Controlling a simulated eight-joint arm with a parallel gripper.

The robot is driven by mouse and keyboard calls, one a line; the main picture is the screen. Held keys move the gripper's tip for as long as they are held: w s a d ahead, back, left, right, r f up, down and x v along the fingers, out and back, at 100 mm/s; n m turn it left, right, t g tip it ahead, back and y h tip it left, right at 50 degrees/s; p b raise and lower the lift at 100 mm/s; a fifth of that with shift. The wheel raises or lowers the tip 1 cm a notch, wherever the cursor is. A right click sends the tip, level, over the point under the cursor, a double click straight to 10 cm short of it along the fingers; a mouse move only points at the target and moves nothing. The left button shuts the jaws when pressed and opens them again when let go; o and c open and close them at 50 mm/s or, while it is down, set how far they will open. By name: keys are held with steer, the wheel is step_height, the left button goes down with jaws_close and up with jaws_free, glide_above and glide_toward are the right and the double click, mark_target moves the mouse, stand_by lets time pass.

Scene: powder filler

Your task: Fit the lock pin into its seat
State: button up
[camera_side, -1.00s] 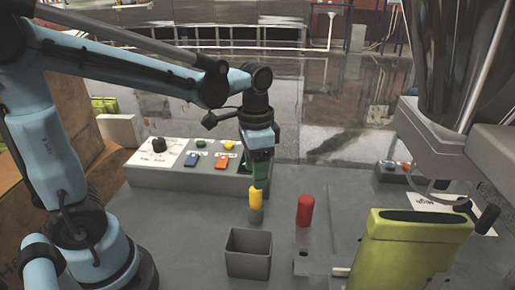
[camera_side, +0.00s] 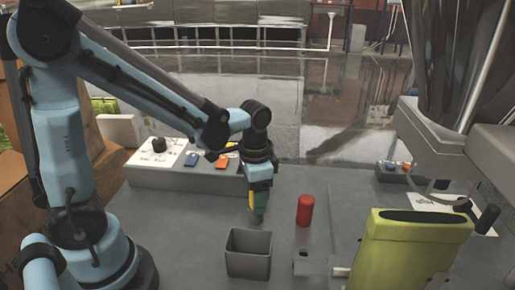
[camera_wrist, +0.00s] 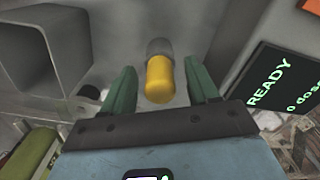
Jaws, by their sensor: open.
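A yellow-capped pin with a grey lower part (camera_wrist: 160,78) stands upright on the grey table, the likely lock pin. In the side view my gripper (camera_side: 258,211) is lowered around it and hides most of it. In the wrist view the pin is between my two green fingers, with a gap on each side, and they are open. A red cylinder (camera_side: 305,210) stands upright to the right of my gripper. I cannot tell for sure which part is the pin's seat.
An open grey box (camera_side: 248,254) stands just in front of my gripper; it also shows in the wrist view (camera_wrist: 68,50). A control panel (camera_side: 185,176) is behind. A green bag (camera_side: 405,250) stands front right under the filler.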

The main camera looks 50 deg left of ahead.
jaws_close()
stand_by(0.4)
steer(key=shift+r, duration=1.15)
step_height(320, 180, up, 2)
steer(key=shift+s+d, duration=0.1)
steer(key=s+d+r, duration=0.6)
steer(key=d, duration=0.3)
steer(key=w+d+f+n, duration=0.1)
steer(key=w+d+n, duration=0.5)
steer(key=n, duration=0.3)
steer(key=shift+d+f, duration=0.15)
steer(key=shift+d, duration=0.25)
